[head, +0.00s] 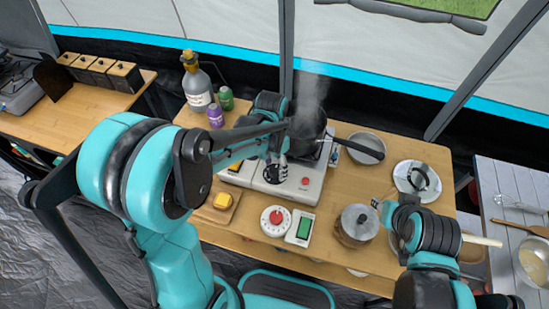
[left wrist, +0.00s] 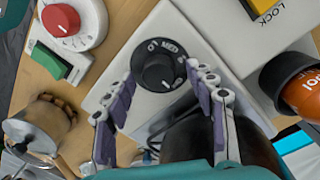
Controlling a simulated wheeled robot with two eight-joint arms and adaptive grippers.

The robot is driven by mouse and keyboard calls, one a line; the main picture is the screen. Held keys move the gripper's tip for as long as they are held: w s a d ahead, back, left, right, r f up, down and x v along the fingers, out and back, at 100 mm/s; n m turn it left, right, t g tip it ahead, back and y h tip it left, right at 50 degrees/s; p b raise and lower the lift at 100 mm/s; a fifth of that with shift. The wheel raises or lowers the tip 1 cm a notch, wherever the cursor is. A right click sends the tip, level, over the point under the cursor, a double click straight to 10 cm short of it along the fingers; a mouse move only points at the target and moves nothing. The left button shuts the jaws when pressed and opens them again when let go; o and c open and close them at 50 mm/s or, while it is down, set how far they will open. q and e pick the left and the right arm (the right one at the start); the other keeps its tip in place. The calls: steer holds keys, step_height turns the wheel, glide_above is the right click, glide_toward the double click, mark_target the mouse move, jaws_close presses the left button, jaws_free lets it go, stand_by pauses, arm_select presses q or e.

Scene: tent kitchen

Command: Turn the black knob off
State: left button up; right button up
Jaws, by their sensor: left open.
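The black knob (left wrist: 158,68) sits on the white stove (head: 237,175), on a dark dial marked "MED" in the left wrist view. A small light mark shows on the knob, but its exact setting is unclear. The knob's dark dial (head: 270,174) also shows in the head view. My left gripper (head: 279,166) is over the stove front. In the left wrist view its fingers (left wrist: 161,76) are apart, one on each side of the knob, with nothing held. Contact cannot be told. My right gripper (head: 383,209) is at the table's right, far from the knob; its jaws are unclear.
A dark pot (head: 306,134) steams on the stove behind my left gripper. A bowl (head: 366,148) is right of the stove.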

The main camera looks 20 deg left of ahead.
mark_target(274, 167)
arm_select(q)
step_height(274, 167, up, 11)
steer(key=shift+w+a+r, duration=0.15)
steer(key=shift+a+r, duration=0.05)
steer(key=shift+a, duration=0.05)
stand_by(0.5)
steer(key=s+a+n+t, duration=0.4)
steer(key=s+n+t, duration=0.3)
steer(key=s, duration=0.3)
steer(key=shift+s+f, duration=0.25)
steer(key=shift+s, duration=0.15)
stand_by(0.4)
